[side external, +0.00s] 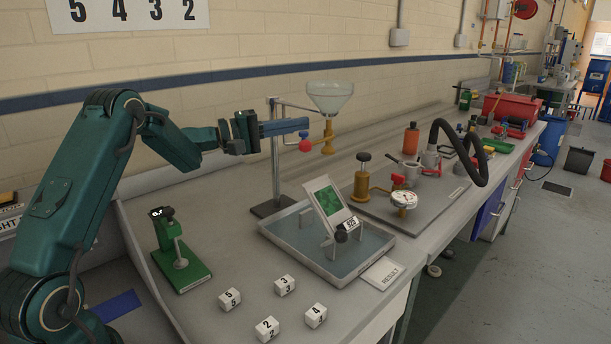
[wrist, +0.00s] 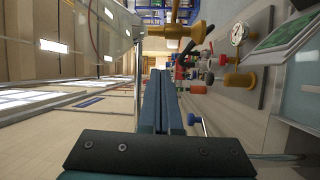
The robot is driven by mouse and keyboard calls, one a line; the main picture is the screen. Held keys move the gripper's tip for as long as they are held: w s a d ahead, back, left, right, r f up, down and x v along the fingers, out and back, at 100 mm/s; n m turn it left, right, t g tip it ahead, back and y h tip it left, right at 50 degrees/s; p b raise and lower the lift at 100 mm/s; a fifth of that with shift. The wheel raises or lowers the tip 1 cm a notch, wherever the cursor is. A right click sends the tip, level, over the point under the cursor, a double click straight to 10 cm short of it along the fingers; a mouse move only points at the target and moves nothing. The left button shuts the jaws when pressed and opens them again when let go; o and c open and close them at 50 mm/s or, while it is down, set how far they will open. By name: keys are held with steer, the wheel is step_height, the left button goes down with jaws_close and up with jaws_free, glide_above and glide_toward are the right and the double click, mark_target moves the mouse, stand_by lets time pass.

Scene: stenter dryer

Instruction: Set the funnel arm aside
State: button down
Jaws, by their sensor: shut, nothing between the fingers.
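The funnel (side external: 330,97) is a clear bowl held high by an arm on an upright metal stand (side external: 275,155) with a dark base. Below the bowl hang a brass spout (side external: 328,140) and a red ball knob (side external: 305,145). My gripper (side external: 304,124) is shut and empty, its blue fingers pointing right past the pole, just above the red knob. In the wrist view the shut fingers (wrist: 165,74) point towards the brass fitting (wrist: 184,30), with the clear bowl (wrist: 108,32) at upper left.
A shallow tray (side external: 300,262) below the funnel holds a tilted frame with a green sample (side external: 325,199). Several number cubes (side external: 285,284) and a green-based instrument (side external: 180,262) stand in front. A brass device and gauge (side external: 403,199) stand right. The wall is close behind.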

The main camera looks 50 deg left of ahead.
steer(key=shift+w+d, duration=0.4)
steer(key=shift+d, duration=0.35)
steer(key=shift+w+d, duration=0.45)
steer(key=shift+d, duration=0.35)
steer(key=shift+w+d, duration=0.4)
steer(key=shift+d, duration=0.35)
steer(key=s+a+m+g+h, duration=0.7)
steer(key=s+h, duration=0.1)
steer(key=s, duration=0.5)
steer(key=shift+a+g, duration=0.15)
steer(key=shift+g, duration=0.25)
steer(key=shift+a, duration=0.2)
stand_by(1.2)
